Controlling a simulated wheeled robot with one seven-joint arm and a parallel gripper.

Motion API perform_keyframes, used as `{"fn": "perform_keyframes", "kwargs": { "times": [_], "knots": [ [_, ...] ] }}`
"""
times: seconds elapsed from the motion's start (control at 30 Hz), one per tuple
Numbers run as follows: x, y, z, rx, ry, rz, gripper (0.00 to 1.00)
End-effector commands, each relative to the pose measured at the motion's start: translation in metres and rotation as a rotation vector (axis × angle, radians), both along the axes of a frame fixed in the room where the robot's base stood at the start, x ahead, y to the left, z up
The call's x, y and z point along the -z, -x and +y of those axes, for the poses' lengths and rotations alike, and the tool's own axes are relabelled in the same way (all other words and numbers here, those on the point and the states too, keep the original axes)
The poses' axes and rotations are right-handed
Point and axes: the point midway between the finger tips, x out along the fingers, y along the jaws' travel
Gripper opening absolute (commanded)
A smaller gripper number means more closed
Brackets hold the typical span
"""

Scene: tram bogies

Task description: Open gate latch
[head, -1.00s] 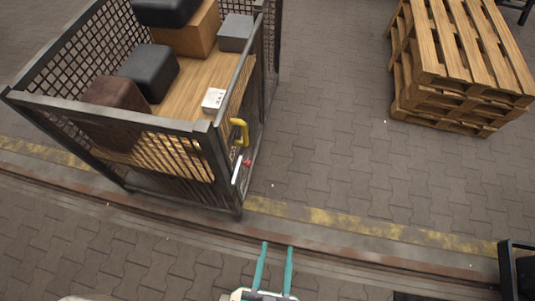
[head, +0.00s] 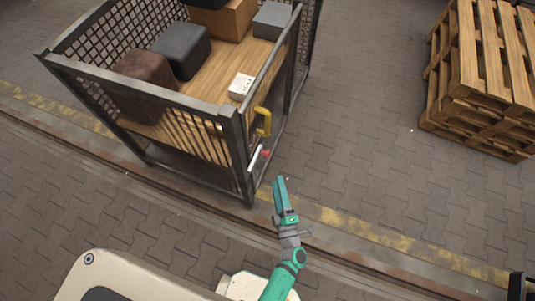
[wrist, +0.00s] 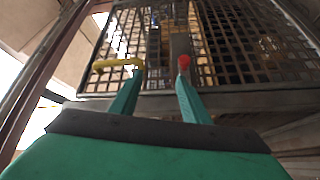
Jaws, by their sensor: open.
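A mesh cage cart (head: 140,87) stands at the upper left in the head view. Its right side carries a yellow handle (head: 263,122) and, below it, a latch with a pale lever (head: 254,158) and a red knob (head: 265,153). My gripper (head: 279,180) is open and empty, just below and right of the latch in the head view. In the wrist view, the red knob (wrist: 184,62) appears just beyond the right fingertip, and the yellow handle (wrist: 118,65) lies near the left fingertip. Contact cannot be told.
Stacked wooden pallets (head: 485,80) stand at the right. Paving between cart and pallets is clear. A yellow line and rail cross the floor.

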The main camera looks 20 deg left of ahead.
Motion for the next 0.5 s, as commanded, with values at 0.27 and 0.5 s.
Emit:
{"fn": "perform_keyframes", "kwargs": {
  "times": [0.27, 0.5],
  "knots": [
    [0.04, -0.051, 0.014, -0.166, 0.209, -0.072, 0.42],
    [0.049, -0.063, 0.022, -0.207, 0.252, -0.084, 0.42]
  ]
}}
